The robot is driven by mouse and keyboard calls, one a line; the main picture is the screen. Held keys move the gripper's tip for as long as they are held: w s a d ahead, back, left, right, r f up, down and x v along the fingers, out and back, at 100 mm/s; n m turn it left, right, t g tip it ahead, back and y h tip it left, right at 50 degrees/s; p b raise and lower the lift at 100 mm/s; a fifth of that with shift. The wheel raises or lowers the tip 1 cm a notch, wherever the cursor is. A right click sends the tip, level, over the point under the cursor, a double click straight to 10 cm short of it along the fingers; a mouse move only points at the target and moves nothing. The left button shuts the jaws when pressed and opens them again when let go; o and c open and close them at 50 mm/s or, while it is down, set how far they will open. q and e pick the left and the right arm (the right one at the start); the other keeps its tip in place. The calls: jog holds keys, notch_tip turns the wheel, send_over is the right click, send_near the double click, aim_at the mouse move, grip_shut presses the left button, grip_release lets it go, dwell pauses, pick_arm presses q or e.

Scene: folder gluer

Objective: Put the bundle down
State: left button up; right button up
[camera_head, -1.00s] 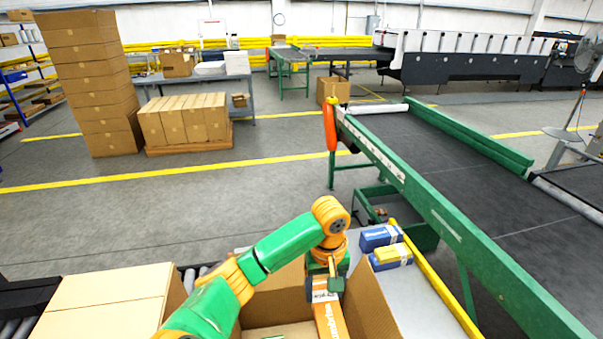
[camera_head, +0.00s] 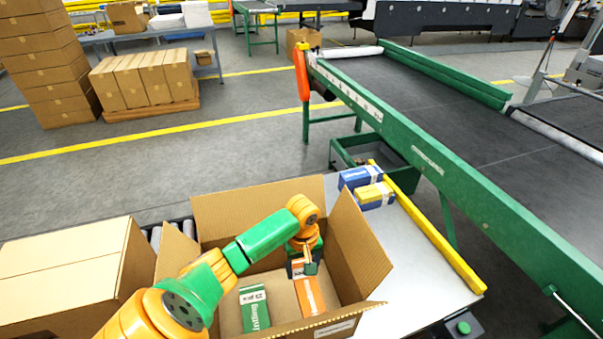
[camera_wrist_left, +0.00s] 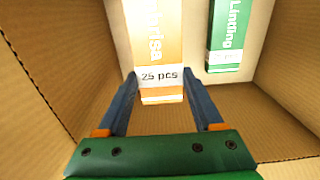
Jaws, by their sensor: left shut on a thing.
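My left gripper (camera_head: 303,268) reaches down inside an open cardboard box (camera_head: 262,194) and is shut on an orange bundle (camera_head: 309,296). In the left wrist view the gripper's two blue fingers (camera_wrist_left: 160,88) sit on either side of the end of the orange bundle (camera_wrist_left: 160,40), by its "25 pcs" band. A green bundle (camera_head: 254,308) lies on the box floor to the left of the orange one; it also shows in the left wrist view (camera_wrist_left: 228,35). I cannot tell whether the orange bundle touches the floor. My right gripper is not in view.
A yellow rail (camera_head: 440,245) edges the table, with a green-framed conveyor (camera_head: 420,165) beyond. A closed carton (camera_head: 60,275) stands left.

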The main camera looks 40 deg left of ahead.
aim_at(303, 284)
pick_arm(q)
notch_tip(303, 284, down, 8)
jog(key=shift+f+b, duration=0.1)
jog(key=shift+b, duration=0.95)
jog(key=shift+f+b, duration=0.85)
jog(key=shift+f, duration=1.15)
jog(key=shift+f, duration=0.1)
jog(key=o, duration=1.5)
jog(key=shift+c, duration=0.2)
notch_tip(303, 284, up, 12)
jog(key=p, duration=0.4)
jog(key=shift+f, duration=0.15)
jog(key=shift+r, duration=0.3)
